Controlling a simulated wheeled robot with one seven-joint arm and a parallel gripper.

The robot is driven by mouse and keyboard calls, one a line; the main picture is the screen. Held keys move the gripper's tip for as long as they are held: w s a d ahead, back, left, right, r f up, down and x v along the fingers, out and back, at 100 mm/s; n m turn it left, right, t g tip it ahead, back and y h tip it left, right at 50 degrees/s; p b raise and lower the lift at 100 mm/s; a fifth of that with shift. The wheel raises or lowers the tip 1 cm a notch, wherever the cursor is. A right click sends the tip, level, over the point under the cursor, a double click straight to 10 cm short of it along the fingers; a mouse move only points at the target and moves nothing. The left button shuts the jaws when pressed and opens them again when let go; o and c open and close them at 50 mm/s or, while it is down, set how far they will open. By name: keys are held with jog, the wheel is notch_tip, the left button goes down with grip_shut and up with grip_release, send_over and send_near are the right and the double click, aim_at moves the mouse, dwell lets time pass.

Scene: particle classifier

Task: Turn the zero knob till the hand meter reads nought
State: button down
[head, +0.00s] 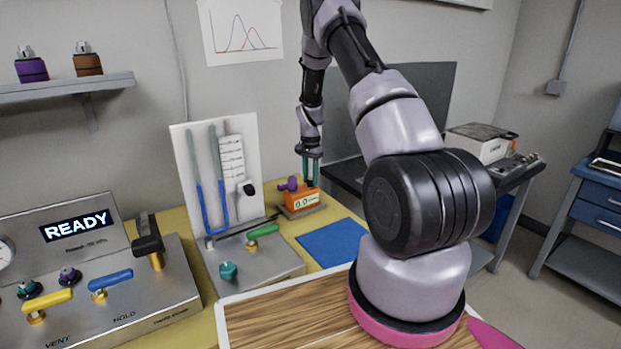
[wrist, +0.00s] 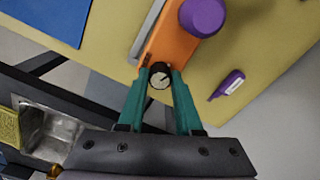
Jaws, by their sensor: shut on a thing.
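The hand meter (head: 299,201) is a small orange box on a grey plate at the back of the yellow bench. Its front has pale markings or digits, too small to read. In the wrist view its orange body (wrist: 172,42) carries a large purple knob-like part (wrist: 203,16) at one end. A small black zero knob (wrist: 160,75) with a white pointer mark sits at the other end. My gripper (head: 313,168) points down over the meter. In the wrist view its teal fingers (wrist: 160,78) are shut on the black knob, one on each side. The meter's reading is not visible there.
A small purple labelled item (wrist: 228,85) lies close by in the wrist view. A dark side table (head: 505,185) stands beyond the bench.

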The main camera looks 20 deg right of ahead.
aim_at(310, 179)
jog(key=c, duration=0.6)
grip_release()
notch_tip(310, 179, up, 11)
jog(key=shift+f, duration=0.1)
